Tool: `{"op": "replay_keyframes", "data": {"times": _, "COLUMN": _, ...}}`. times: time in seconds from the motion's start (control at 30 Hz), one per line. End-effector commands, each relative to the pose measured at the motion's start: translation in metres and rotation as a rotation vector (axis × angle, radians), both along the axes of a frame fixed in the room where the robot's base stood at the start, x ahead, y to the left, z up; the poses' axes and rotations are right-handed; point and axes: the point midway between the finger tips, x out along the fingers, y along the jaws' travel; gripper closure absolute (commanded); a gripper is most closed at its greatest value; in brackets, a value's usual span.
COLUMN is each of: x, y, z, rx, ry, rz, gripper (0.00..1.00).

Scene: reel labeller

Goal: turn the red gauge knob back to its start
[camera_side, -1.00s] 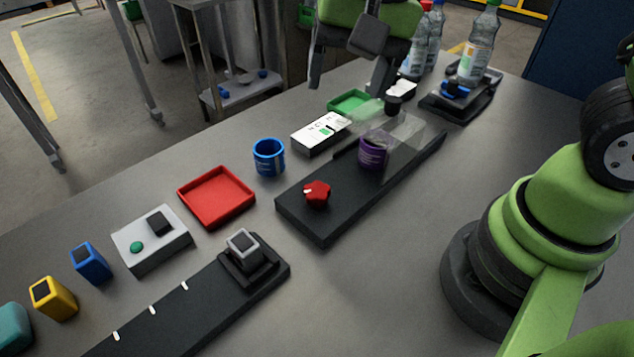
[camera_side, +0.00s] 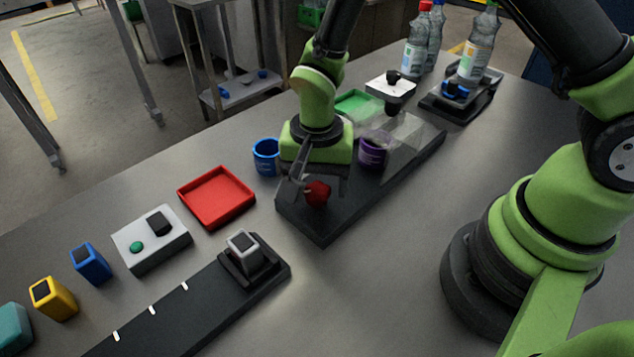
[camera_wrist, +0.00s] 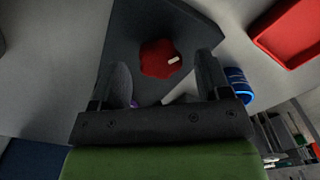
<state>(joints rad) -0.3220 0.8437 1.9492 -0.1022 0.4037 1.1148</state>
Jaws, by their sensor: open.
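The red gauge knob (camera_side: 318,193) sits on the near end of the long black base (camera_side: 325,231). It also shows in the wrist view (camera_wrist: 160,58), with a white pointer mark on its right part. My gripper (camera_side: 318,188) is down over the knob, partly hiding it in the side view. In the wrist view my gripper (camera_wrist: 163,80) is open, with one finger on each side of the knob and a visible gap at both. A purple reel (camera_side: 372,152) stands farther along the base, beside a clear guard.
A red tray (camera_side: 216,196) and a blue cup (camera_side: 266,157) stand left of the base. A white box with a green button (camera_side: 150,240) and a black slide rail (camera_side: 190,310) lie nearer. Bottles (camera_side: 477,45) stand at the back.

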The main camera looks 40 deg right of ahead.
Motion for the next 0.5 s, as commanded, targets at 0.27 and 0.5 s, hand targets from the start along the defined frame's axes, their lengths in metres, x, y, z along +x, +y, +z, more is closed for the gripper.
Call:
{"op": "replay_keyframes", "data": {"times": 0.27, "x": -0.0001, "y": -0.0001, "z": -0.0102, "rx": 0.0, "ry": 0.0, "rz": 0.0, "gripper": 0.3}}
{"op": "replay_keyframes", "data": {"times": 0.5, "x": -0.0001, "y": -0.0001, "z": -0.0097, "rx": 0.001, "ry": -0.001, "rz": 0.0, "gripper": 0.55}}
